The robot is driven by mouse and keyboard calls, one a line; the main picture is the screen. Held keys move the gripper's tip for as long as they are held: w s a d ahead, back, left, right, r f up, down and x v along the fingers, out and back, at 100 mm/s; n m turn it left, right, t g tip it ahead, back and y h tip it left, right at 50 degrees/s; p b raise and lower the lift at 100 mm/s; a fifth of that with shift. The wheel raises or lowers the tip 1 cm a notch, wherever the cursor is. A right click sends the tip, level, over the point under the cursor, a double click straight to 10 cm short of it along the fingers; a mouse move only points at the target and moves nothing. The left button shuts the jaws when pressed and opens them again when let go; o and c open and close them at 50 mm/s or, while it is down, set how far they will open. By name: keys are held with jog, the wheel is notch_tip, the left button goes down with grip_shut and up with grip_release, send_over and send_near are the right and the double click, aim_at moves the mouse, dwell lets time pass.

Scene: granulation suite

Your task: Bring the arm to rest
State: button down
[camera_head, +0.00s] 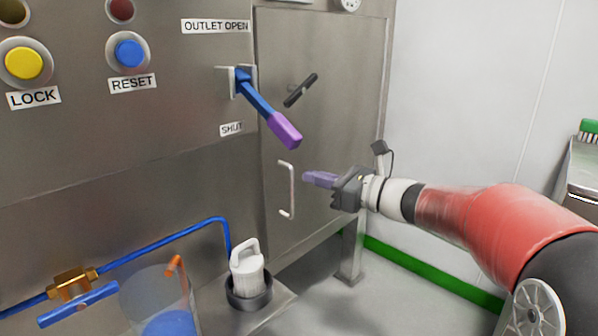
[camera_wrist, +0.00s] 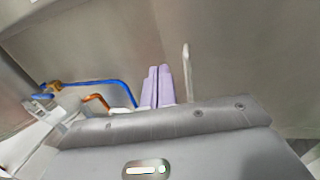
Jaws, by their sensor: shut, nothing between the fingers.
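My gripper (camera_head: 306,178) is stretched out in front of the steel cabinet, with its purple fingers pointing left. The fingers are together and hold nothing. They also show side by side in the wrist view (camera_wrist: 157,87). The gripper is just right of the door's pale handle (camera_head: 286,190) in the head view; I cannot tell how far apart they are in depth. My red and white arm reaches in from the right edge. The blue lever with a purple grip (camera_head: 285,131) is above and left of the gripper, slanting down to the right between the OUTLET OPEN and SHUT labels.
The cabinet door (camera_head: 335,85) has a dark latch (camera_head: 300,90). Yellow LOCK (camera_head: 24,63) and blue RESET (camera_head: 130,53) buttons are at upper left. Below are a blue pipe (camera_head: 180,234), a clear vessel (camera_head: 140,300) and a white canister (camera_head: 247,275). The right wall is bare.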

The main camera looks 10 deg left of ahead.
jog(key=s+d+f+n+g+h+p, duration=0.1)
jog(key=s+d+f+n+g+h, duration=0.25)
jog(key=s, duration=0.55)
jog(key=s+f+n+h+p, duration=0.2)
jog(key=s+n+h, duration=0.2)
jog(key=s+n, duration=0.35)
jog(key=s+d+f+n+h+p, duration=0.1)
jog(key=s+d+f+n+h, duration=0.1)
jog(key=s+d+n+h, duration=0.2)
jog(key=s+d+f+n+t+h+p, duration=0.1)
jog(key=s+d+f+n+h, duration=0.1)
jog(key=s+d+n+h, duration=0.3)
jog(key=s+d+n, duration=0.3)
jog(key=d, duration=0.3)
jog(key=shift+s+f, duration=0.2)
jog(key=shift+f, duration=0.05)
jog(key=c, duration=2.1)
grip_release()
jog(key=shift+t, duration=0.25)
jog(key=shift+c, duration=0.2)
